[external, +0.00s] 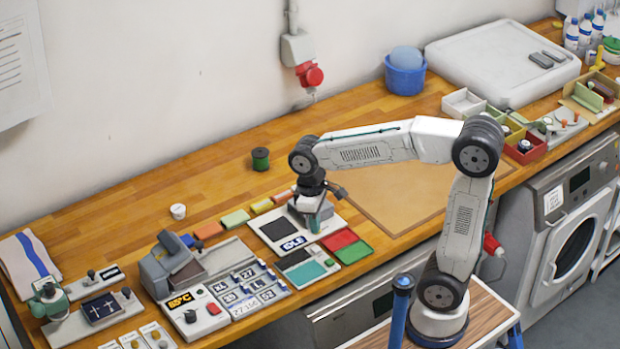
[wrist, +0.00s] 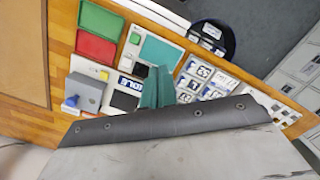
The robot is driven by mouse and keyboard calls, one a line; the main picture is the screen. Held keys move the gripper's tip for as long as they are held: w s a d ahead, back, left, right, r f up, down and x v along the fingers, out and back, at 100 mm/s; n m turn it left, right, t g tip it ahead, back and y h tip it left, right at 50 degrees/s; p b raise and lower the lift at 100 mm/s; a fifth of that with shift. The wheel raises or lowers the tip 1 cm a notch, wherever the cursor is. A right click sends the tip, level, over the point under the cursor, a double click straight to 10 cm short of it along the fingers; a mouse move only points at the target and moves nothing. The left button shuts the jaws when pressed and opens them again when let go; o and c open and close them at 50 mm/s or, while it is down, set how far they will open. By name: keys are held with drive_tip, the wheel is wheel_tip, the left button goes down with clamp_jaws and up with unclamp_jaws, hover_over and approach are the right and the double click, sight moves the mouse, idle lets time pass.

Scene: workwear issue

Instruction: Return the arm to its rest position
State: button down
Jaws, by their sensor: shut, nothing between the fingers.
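My arm reaches left from its base over the wooden bench (external: 215,165) in the external view, with the upper links raised and the wrist bent down. My gripper (external: 315,224) points down above the small station with the IDLE display (external: 293,243). Its teal fingers are shut and empty. In the wrist view the gripper (wrist: 157,90) shows as teal fingers beside the IDLE display (wrist: 128,84). Whether the fingertips touch the station cannot be told. A grey arm cover hides the lower part of the wrist view.
Red (external: 339,239) and green (external: 354,251) pads lie right of the gripper. A heat press with an 85°C display (external: 181,300) and number tiles (external: 240,292) stand left. A green spool (external: 260,159) and white cup (external: 178,211) stand behind. The tan mat (external: 390,190) is clear beneath the arm.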

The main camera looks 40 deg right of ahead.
drive_tip(key=s+d+m+t, duration=0.1)
drive_tip(key=s+d+m, duration=0.2)
drive_tip(key=s+d, duration=0.3)
drive_tip(key=s+d+m+t, duration=0.1)
drive_tip(key=s+d+m, duration=0.3)
drive_tip(key=d, duration=0.9)
drive_tip(key=shift+s+d+f+m, duration=0.3)
drive_tip(key=shift+s+f, duration=0.1)
drive_tip(key=shift+s, duration=0.6)
